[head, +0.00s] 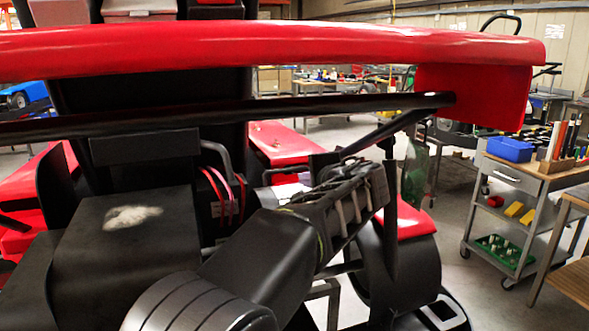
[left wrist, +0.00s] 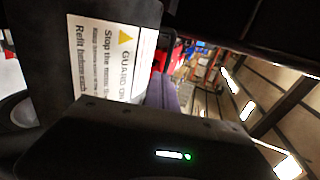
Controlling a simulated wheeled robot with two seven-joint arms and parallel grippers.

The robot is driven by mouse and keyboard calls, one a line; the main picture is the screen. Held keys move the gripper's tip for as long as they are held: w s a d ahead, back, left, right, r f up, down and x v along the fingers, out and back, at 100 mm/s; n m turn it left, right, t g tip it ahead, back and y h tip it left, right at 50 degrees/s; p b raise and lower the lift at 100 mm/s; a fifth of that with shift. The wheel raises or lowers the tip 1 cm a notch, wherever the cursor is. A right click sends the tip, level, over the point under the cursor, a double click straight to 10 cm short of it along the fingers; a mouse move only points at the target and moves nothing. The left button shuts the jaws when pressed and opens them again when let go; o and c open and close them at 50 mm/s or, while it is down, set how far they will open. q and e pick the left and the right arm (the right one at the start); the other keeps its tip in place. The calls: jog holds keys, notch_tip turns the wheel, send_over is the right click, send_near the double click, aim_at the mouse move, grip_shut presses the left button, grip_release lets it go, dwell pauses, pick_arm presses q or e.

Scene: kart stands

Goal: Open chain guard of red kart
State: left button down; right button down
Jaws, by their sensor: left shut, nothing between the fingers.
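The red kart shows in the head view, its long red rear wing (head: 270,45) spanning the top. In the left wrist view a dark panel of the chain guard (left wrist: 85,55) carries a white label (left wrist: 115,60) with a yellow triangle and the words "GUARD ON". My left gripper (head: 352,193) is at the kart's rear, below the wing, shut and empty. It is close to the labelled panel in the wrist view, but I cannot tell whether it touches. In the head view my arm and gripper hide the guard area. My right gripper is not in view.
A black wing bar (head: 230,117) and the red end plate (head: 490,95) hang above my left gripper. A black kart tyre (head: 400,262) is below right. A grey tool cart (head: 512,178) with a blue box (head: 510,149) stands at right. Floor shows between.

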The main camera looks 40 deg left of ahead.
aim_at(294, 186)
pick_arm(q)
jog(key=x, duration=0.2)
jog(key=p+x, duration=0.1)
jog(key=x, duration=0.1)
jog(key=r+p+x, duration=0.1)
jog(key=x, duration=0.2)
jog(key=shift+w+a, duration=0.15)
jog(key=shift+a, duration=0.05)
jog(key=shift+w+a+f+p, duration=0.2)
jog(key=shift+w+a+p, duration=0.15)
